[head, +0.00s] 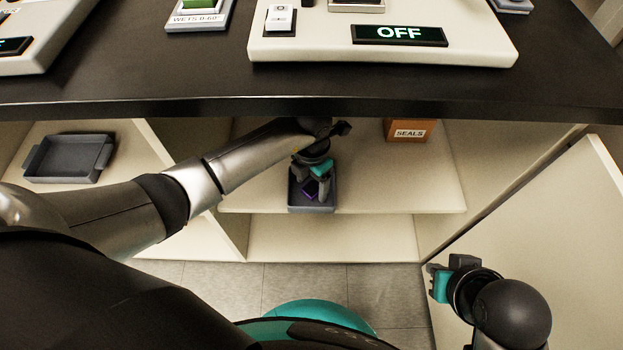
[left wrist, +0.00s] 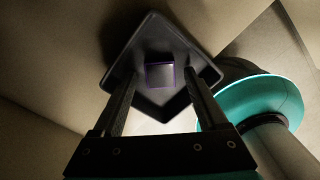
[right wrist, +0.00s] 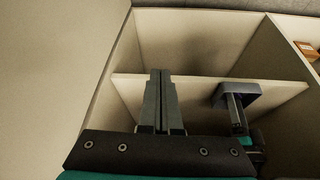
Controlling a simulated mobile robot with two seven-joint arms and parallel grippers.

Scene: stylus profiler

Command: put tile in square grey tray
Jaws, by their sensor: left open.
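The square grey tray (head: 312,209) stands on the cabinet shelf under the counter. The tile (left wrist: 160,75), dark with a purple edge, lies in the tray, seen from above in the left wrist view; a purple bit of it (head: 310,187) shows in the head view. My left gripper (head: 317,186) reaches down over the tray. Its fingers (left wrist: 160,76) are open on either side of the tile, with a gap to it. My right gripper (right wrist: 163,75) is shut and empty, away from the shelf. The tray (right wrist: 240,96) also shows in the right wrist view.
A dark tray with side handles (head: 68,159) is on the left shelf. A SEALS box (head: 409,130) stands at the back right of the shelf. The dark counter (head: 180,85) overhangs my left arm. A pale panel (head: 550,220) is at the right.

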